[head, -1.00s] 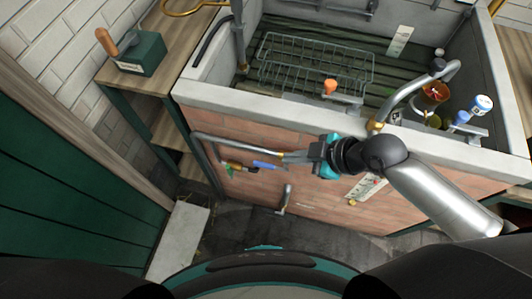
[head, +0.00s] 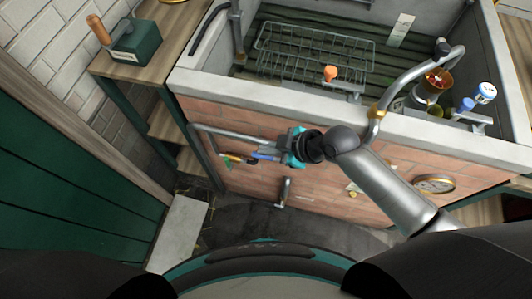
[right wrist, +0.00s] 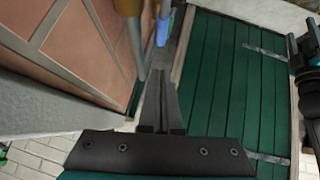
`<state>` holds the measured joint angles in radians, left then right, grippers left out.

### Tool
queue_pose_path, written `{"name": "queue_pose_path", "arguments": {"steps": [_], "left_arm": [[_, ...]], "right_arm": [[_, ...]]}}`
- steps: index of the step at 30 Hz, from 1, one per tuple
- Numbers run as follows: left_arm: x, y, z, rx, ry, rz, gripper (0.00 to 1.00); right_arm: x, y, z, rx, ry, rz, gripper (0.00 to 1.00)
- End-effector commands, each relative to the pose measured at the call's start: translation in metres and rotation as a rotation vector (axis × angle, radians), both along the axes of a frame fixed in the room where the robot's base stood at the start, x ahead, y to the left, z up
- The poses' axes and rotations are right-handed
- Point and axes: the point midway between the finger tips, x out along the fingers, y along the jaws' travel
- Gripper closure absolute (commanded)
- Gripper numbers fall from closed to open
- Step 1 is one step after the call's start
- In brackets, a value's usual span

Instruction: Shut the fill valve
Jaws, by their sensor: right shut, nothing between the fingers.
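A blue lever (head: 266,156), which looks like the fill valve's handle, sits at the brick front of the sink, below a grey pipe (head: 225,134). It points roughly along the wall. My right gripper (head: 284,146) is shut and empty, close to the lever's right end; whether it touches cannot be told. In the right wrist view the shut fingers (right wrist: 160,85) point toward the blue lever (right wrist: 164,27), which lies beyond the tips beside brass fittings (right wrist: 164,8). Part of the lever's right end is hidden by the gripper in the head view. My left gripper is out of view.
The stone sink (head: 230,85) above holds a wire rack (head: 310,50). A small tap (head: 285,192) juts from the bricks below, and a round gauge (head: 434,183) is at right. A green door (head: 70,190) stands at left. The floor before the sink is clear.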

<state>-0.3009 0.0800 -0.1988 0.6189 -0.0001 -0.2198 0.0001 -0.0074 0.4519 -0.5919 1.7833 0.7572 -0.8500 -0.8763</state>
Motion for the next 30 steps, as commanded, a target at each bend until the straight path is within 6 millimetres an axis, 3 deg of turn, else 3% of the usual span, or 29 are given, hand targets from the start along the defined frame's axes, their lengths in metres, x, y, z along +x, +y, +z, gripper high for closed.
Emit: {"name": "queue_pose_path", "arguments": {"steps": [2,6,10,30], "left_arm": [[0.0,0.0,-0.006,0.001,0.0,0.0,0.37],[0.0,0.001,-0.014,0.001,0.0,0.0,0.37],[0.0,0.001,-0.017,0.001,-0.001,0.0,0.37],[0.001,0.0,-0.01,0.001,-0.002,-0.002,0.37]], "right_arm": [[0.006,0.01,-0.012,0.003,-0.001,0.001,1.0],[0.008,0.004,-0.034,-0.001,0.001,-0.001,1.0],[0.01,0.003,-0.044,-0.001,-0.001,-0.002,1.0],[0.011,0.002,-0.047,-0.032,0.009,0.001,1.0]]}}
